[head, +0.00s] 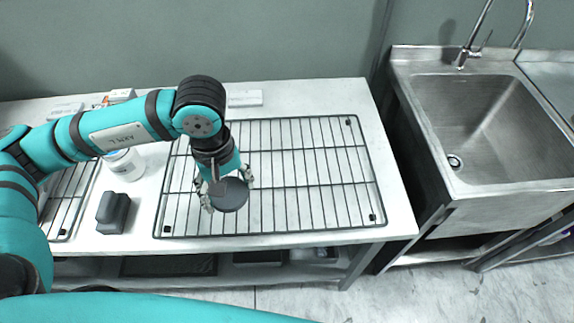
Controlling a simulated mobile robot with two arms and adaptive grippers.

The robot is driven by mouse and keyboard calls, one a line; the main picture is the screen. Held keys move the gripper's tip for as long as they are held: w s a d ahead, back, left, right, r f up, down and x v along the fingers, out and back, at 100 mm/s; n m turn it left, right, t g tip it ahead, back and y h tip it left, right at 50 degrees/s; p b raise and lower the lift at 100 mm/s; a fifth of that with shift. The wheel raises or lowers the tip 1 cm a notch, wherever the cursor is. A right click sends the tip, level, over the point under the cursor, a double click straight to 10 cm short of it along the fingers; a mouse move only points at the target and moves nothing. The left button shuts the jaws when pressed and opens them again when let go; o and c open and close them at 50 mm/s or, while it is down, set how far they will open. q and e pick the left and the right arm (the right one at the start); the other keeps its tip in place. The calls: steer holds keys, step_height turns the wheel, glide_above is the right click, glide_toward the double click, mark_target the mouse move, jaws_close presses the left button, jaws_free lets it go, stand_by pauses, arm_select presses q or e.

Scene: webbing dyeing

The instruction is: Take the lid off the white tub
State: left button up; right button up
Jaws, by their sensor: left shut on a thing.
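The white tub (126,166) stands upright on the white table at the left, behind my left forearm, which hides part of its top. My left gripper (228,189) points down over the wire rack, to the right of the tub and apart from it. It is shut on a dark grey round lid (232,197), held over the rack's left part. I cannot tell whether the lid touches the wires. My right gripper is not in view.
A large wire rack (300,165) covers the middle and right of the table (395,185). A dark grey block (113,212) stands between it and another rack (62,210) at the left. Small boxes lie at the back. A steel sink (485,120) is at the right.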

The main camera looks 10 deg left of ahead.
arm_select(q)
steer(key=f+n, duration=0.2)
steer(key=n, duration=0.2)
steer(key=s+f+n+b, duration=0.1)
steer(key=n, duration=0.4)
steer(key=s+a+f+n+b, duration=0.1)
steer(key=f+n, duration=0.1)
steer(key=n, duration=0.3)
steer(key=shift+s+f, duration=0.1)
steer(key=shift+f, duration=0.2)
steer(key=n, duration=0.2)
steer(key=f+n+b, duration=0.1)
steer(key=n, duration=0.1)
steer(key=shift+s+f, duration=0.1)
steer(key=shift+s, duration=0.05)
steer(key=shift+f+n, duration=0.2)
steer(key=shift+n, duration=0.8)
steer(key=p, duration=0.4)
glide_above(257, 177)
steer(key=shift+s+f, duration=0.1)
steer(key=shift+f, duration=0.7)
step_height(257, 177, down, 3)
steer(key=shift+r+p, duration=0.15)
steer(key=shift+p, duration=0.85)
steer(key=shift+f, duration=0.3)
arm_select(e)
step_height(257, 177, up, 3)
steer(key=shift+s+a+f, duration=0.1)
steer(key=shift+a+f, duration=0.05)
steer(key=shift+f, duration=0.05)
